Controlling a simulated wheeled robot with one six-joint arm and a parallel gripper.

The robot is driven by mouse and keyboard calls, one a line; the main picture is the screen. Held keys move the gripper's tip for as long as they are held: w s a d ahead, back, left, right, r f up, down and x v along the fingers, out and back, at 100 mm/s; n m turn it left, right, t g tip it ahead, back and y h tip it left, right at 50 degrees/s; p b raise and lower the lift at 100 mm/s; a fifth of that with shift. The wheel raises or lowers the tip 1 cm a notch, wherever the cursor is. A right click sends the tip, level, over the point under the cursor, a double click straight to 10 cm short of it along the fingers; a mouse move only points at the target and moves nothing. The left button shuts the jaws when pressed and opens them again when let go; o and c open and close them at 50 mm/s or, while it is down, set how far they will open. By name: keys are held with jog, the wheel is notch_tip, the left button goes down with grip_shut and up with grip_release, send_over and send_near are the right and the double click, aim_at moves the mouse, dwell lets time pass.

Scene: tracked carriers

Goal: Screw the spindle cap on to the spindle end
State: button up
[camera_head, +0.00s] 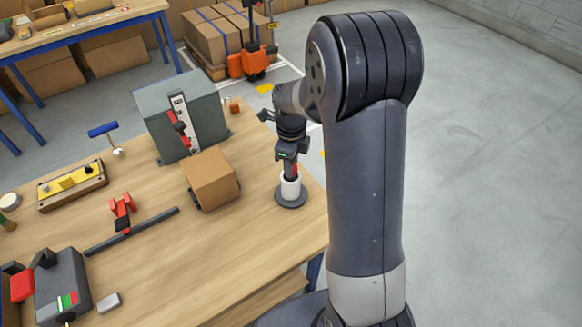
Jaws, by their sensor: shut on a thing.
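My gripper (291,166) points down at the right part of the wooden table, over a white upright cylinder (290,188) on a round dark base (291,200), which looks like the spindle end. My gripper is shut on a small red piece (295,170), which looks like the spindle cap. The red piece is right at the top of the white cylinder. The fingers hide most of it, so I cannot tell whether it touches the cylinder or sits straight.
A brown box (211,180) stands left of the cylinder, with a grey machine block (183,115) behind it. A red clamp on a dark bar (130,232) lies further left.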

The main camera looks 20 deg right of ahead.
jog(key=m, duration=0.9)
jog(key=o, duration=0.9)
